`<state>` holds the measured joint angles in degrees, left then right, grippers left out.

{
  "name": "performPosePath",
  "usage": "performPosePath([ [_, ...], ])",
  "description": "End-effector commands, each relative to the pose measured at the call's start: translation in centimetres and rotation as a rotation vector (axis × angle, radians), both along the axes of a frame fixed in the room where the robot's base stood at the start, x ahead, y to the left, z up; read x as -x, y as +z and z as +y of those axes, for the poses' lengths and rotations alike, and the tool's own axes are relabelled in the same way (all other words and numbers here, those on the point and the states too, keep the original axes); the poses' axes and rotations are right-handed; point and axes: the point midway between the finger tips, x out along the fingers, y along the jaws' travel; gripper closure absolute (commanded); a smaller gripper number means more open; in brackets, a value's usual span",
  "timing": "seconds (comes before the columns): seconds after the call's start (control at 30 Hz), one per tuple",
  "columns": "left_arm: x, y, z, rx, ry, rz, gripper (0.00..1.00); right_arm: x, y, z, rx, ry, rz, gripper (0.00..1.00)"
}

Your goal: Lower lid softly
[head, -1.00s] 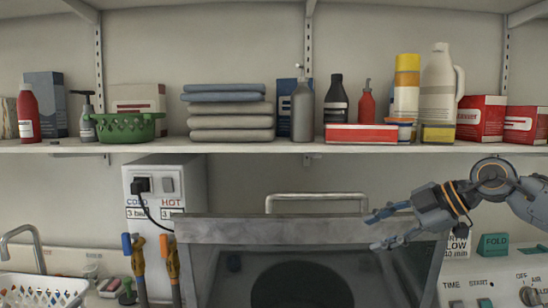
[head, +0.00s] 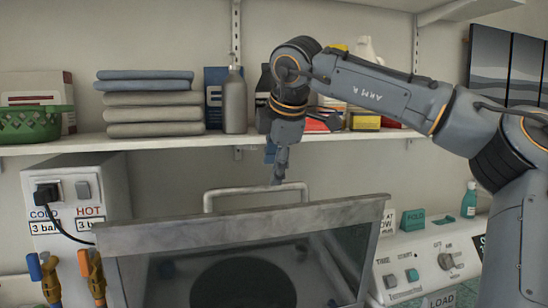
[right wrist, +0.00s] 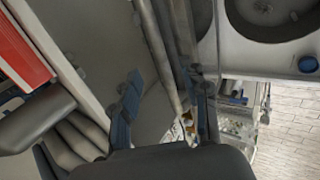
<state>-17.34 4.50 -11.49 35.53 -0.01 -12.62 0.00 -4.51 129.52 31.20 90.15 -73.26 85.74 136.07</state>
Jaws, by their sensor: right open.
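The lid (head: 240,235) stands raised in the head view, a grey-edged panel with a dark window. Its metal bar handle (head: 235,192) rises above the top edge. My right gripper (head: 277,166) points down from above, its fingertips at the handle's right half. In the right wrist view my right gripper (right wrist: 167,108) is open, with blue-padded fingers apart. The handle (right wrist: 156,52) runs as a grey tube towards the gap between them. Contact cannot be made out. The lid (right wrist: 230,52) also shows at the upper right there. My left gripper is not in view.
A shelf (head: 175,142) crosses above the lid, with folded towels (head: 150,105), a grey bottle (head: 234,105) and a green basket (head: 30,125). A control panel (head: 420,262) lies at right. A supply box (head: 75,200) and taps (head: 92,275) are at left.

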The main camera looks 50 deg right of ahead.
Motion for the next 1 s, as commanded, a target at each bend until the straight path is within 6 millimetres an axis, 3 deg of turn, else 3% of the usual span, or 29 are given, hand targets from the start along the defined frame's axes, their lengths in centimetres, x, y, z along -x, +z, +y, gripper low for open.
performPosePath([
  [0.43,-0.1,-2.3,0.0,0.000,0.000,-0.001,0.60,-2.5,-4.4,-1.4,0.001,0.000,0.002,0.55],
  [1.0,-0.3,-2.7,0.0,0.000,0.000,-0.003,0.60,-3.1,-5.1,-1.6,0.000,0.001,0.000,0.55],
])
